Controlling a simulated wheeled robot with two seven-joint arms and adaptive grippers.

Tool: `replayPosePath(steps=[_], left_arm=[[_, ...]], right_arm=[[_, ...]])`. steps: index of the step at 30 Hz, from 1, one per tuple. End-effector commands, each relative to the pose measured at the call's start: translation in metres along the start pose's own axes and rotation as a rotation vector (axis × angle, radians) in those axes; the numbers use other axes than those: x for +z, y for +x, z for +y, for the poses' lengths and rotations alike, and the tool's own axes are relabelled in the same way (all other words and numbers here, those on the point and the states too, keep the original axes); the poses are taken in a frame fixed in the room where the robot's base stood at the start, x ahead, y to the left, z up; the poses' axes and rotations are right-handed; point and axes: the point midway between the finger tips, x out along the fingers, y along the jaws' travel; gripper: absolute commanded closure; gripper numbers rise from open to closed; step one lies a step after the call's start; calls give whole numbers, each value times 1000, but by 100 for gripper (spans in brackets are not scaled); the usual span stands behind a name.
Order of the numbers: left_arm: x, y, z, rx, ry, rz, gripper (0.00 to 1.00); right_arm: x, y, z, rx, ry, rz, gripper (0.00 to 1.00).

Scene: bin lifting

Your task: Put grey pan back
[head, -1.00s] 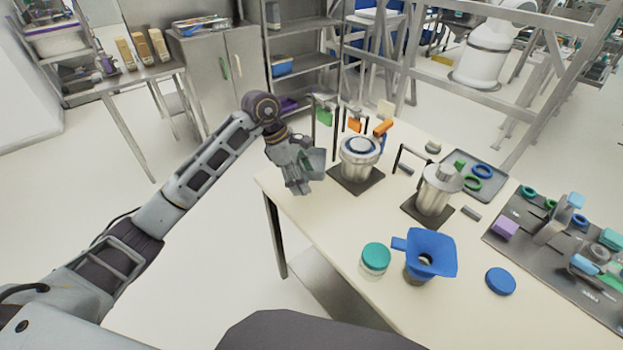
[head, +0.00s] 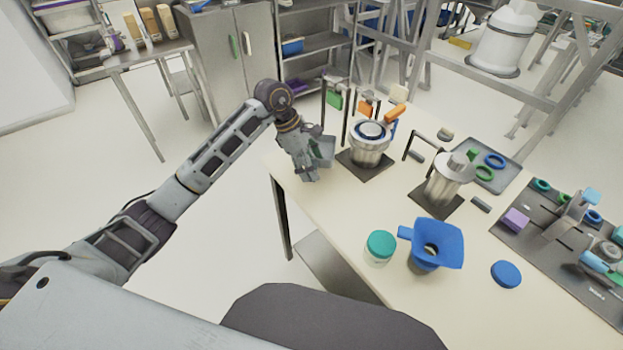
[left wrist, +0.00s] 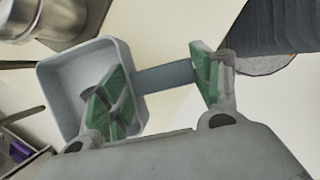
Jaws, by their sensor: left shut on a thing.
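The grey pan (left wrist: 60,100) is a small square, shallow vessel with a flat handle (left wrist: 165,77). My left gripper (left wrist: 160,88) is shut on it. In the left wrist view one green fingertip overlaps the pan's inside and the other is at the handle's far end. In the head view my left gripper (head: 312,165) is at the table's left edge, and the pan (head: 324,150) shows only as a small grey shape beside it, partly hidden. It is just left of a metal pot with a blue ring (head: 370,146). My right gripper is not in view.
The table (head: 345,215) also holds a second metal pot (head: 446,182), a blue funnel (head: 432,245), a teal-lidded jar (head: 380,247), a blue lid (head: 506,274) and a grey tray (head: 500,172). Thin stands rise behind the pots. The floor left of the table is clear.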

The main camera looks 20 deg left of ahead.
Motion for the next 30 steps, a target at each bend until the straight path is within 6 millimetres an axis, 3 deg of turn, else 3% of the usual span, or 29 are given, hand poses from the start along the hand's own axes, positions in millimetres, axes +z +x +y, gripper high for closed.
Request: replayPosePath(steps=[8, 22, 30], left_arm=[[-11, 28, 0, -1, -1, -1, 60], [-14, 33, 0, 0, 0, -1, 60], [-22, 56, -1, -2, -1, -2, 60]], right_arm=[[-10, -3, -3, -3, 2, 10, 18], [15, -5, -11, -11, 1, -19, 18], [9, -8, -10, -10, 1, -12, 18]])
